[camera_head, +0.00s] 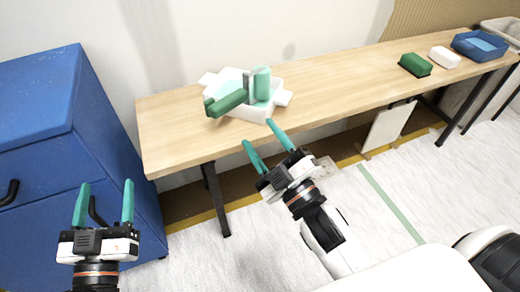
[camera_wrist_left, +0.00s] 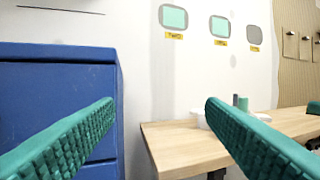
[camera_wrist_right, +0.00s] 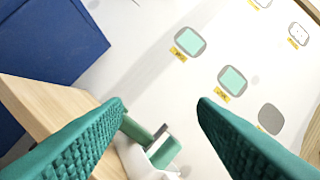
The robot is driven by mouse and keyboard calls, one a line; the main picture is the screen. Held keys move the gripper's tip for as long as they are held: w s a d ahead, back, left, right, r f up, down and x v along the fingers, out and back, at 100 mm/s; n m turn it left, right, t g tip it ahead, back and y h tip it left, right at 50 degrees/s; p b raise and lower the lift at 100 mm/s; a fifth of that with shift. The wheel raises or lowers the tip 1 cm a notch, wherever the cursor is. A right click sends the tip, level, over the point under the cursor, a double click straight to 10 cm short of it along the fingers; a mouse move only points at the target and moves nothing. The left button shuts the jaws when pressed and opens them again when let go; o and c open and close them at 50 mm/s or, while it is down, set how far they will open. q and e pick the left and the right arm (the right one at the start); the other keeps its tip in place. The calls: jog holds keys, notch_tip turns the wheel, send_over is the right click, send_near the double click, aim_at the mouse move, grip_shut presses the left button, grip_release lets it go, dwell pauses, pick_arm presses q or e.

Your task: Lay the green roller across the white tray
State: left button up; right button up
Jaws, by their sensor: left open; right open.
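The green roller (camera_head: 226,103) rests on the white tray (camera_head: 262,115) on the wooden table, its dark green end overhanging the tray's left side. A lighter green upright piece (camera_head: 261,83) stands at the tray's right part. In the right wrist view the roller (camera_wrist_right: 136,128) and tray (camera_wrist_right: 137,160) show between the fingers, partly hidden by the left finger. My right gripper (camera_head: 262,140) is open and empty, in front of the table edge, short of the tray. My left gripper (camera_head: 104,203) is open and empty, in front of the blue cabinet, far left of the tray.
The wooden table (camera_head: 330,85) has clear room right of the tray. A green block (camera_head: 414,64), a white block (camera_head: 444,57) and a blue tray (camera_head: 480,44) stand at its far right. A blue cabinet (camera_head: 40,95) stands left. A white board (camera_head: 389,126) leans below the table.

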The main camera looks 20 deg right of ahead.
jog(key=m, duration=0.3)
jog(key=s+a+m, duration=0.1)
jog(key=m, duration=0.2)
jog(key=m+g, duration=0.1)
jog(key=m, duration=0.1)
jog(key=shift+s+a+f+m, duration=0.2)
jog(key=shift+s+f+m, duration=0.05)
jog(key=shift+f+m, duration=0.15)
